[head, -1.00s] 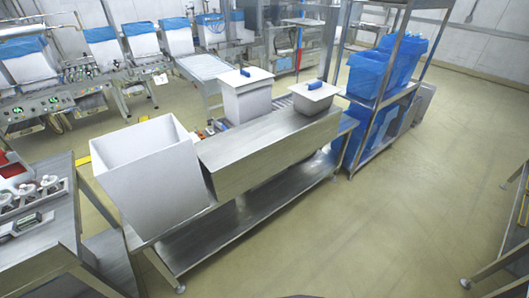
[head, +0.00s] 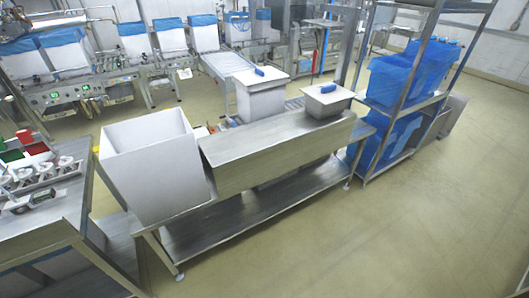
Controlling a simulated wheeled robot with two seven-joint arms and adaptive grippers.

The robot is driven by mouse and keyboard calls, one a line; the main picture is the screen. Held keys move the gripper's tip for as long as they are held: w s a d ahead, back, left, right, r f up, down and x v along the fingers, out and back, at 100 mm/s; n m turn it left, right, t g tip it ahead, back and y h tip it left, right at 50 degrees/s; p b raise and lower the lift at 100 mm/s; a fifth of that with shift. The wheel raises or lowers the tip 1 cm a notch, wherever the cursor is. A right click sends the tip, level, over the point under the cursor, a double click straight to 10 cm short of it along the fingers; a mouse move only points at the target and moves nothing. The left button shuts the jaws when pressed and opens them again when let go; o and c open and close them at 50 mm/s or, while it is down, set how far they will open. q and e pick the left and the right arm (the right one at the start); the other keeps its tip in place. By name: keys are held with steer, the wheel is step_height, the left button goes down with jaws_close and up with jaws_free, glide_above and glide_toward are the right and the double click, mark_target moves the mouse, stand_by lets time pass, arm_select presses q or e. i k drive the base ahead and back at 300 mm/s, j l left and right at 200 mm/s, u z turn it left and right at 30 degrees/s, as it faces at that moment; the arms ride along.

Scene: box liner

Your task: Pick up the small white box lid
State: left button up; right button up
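Two white boxes with lids stand behind the right half of the steel bench in the head view. The smaller box (head: 326,110) is on the right; its flat white lid (head: 318,97) lies on top and carries a small blue item (head: 328,88). The larger box (head: 262,104) is to its left, with a white lid (head: 246,78) and a blue item (head: 259,71) on it. Neither of my grippers shows in this view.
The steel bench (head: 262,150) stands ahead with a lower shelf. A large open white bin (head: 150,180) sits at its left end. A rack with blue bins (head: 405,75) stands right of the bench. A steel table (head: 50,225) is at left. Open floor (head: 400,230) lies at right.

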mark_target(259, 78)
steer(key=i+l+z, duration=0.2)
steer(key=i+z, duration=0.15)
steer(key=i, duration=0.6)
steer(key=i+z, duration=0.35)
steer(key=i, duration=0.65)
